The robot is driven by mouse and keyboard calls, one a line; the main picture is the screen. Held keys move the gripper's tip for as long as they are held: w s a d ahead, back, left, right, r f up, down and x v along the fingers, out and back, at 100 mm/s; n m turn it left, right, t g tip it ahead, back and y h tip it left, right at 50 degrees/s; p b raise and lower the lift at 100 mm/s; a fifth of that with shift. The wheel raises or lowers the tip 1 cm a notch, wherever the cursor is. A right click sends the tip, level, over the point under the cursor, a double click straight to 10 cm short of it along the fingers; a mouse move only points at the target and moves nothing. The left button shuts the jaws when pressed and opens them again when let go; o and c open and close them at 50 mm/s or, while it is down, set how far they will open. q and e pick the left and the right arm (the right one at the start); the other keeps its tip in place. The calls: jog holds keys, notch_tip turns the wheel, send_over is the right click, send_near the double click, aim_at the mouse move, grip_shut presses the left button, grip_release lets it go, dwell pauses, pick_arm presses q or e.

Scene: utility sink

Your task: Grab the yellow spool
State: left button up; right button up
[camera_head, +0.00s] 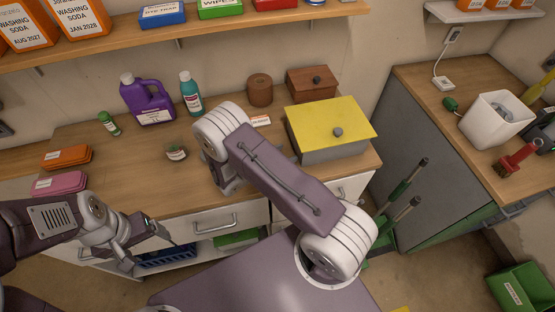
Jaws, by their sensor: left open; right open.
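I cannot make out a yellow spool in the head view. A brown, upright cylinder (260,91) stands on the wooden counter near the wall; its colour is brown, not yellow. My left gripper (172,238) is open and empty at the lower left, in front of the counter's front edge and above a blue basket on the lower shelf. My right arm's links cross the middle of the view and cover part of the counter. The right gripper is hidden behind them.
The wooden counter (130,180) holds a purple jug (148,103), a teal bottle (191,94), a small jar (176,153), orange (66,157) and pink (58,183) stacks, and a yellow-lidded box (330,120). A white bin (492,120) stands on the right counter.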

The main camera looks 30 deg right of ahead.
jog(key=shift+a, duration=0.15)
jog(key=c, duration=0.7)
grip_shut()
jog(key=shift+r, duration=0.1)
jog(key=shift+a+r, duration=0.15)
jog(key=shift+r, duration=0.1)
notch_tip(320, 180, up, 6)
jog(key=shift+r+b, duration=0.15)
jog(key=shift+b, duration=0.15)
jog(key=w+a+b, duration=0.1)
jog(key=a, duration=0.5)
jog(key=w+a+b, duration=0.1)
jog(key=w+a, duration=0.1)
jog(key=a, duration=0.4)
jog(key=w+a+b, duration=0.1)
jog(key=a, duration=0.5)
jog(key=shift+w, duration=0.2)
jog(key=shift+w+a+b, duration=0.1)
jog(key=shift+a+b, duration=0.2)
jog(key=shift+a, duration=0.2)
